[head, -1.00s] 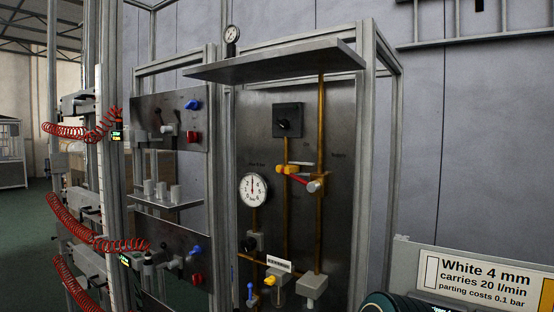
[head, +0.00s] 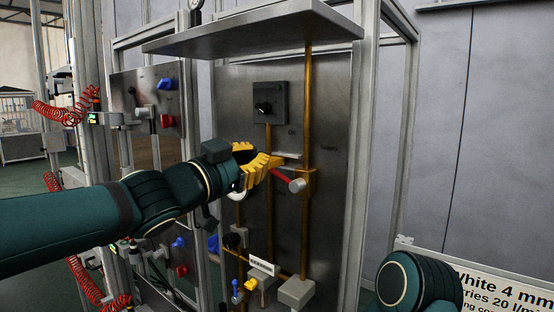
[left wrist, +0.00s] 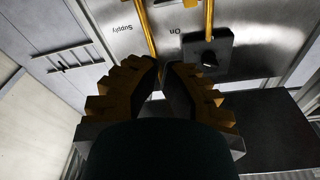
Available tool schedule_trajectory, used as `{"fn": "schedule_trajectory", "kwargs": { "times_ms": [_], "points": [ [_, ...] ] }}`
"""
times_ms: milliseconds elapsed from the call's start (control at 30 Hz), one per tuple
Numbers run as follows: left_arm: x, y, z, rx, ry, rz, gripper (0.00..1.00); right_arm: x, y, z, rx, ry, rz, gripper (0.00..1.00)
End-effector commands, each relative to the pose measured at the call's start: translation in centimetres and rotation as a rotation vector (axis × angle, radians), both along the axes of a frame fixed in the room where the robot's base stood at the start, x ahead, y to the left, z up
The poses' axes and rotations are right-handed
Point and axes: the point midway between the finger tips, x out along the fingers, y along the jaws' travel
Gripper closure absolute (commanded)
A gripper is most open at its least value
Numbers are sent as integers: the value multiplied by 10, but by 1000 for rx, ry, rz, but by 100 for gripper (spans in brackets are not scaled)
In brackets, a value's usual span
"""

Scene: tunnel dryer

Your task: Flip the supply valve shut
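The supply valve (head: 308,181) sits on the right brass pipe of the metal panel, beside the word "Supply". Its red lever (head: 284,175) slopes up and left from a grey round hub (head: 297,186). My left gripper (head: 256,167), with yellow stepped fingers, reaches in from the left to the upper left end of the lever and hides part of it. In the left wrist view, its fingertips (left wrist: 162,68) nearly meet across a narrow gap. They hide the lever there, so I cannot tell whether they hold it. My right gripper is out of view.
A grey shelf (head: 255,30) juts out above the valve. A dark box with a black knob (head: 264,107) is up and left of it. A grey block (head: 296,292) sits below on the right pipe. A white sign (head: 490,285) stands at lower right.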

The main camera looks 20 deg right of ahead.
Motion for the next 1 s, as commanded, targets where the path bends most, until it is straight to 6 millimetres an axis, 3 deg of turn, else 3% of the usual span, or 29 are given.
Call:
{"fn": "schedule_trajectory", "kwargs": {
  "times_ms": [567, 700, 1000],
  "points": [
    [57, -83, 13, 2, 2, -1, 100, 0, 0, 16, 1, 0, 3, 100],
    [59, -70, -13, 2, 4, 0, 100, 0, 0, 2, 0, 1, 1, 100],
    [61, -63, -26, 1, 3, -1, 100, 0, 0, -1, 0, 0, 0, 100]
  ]
}}
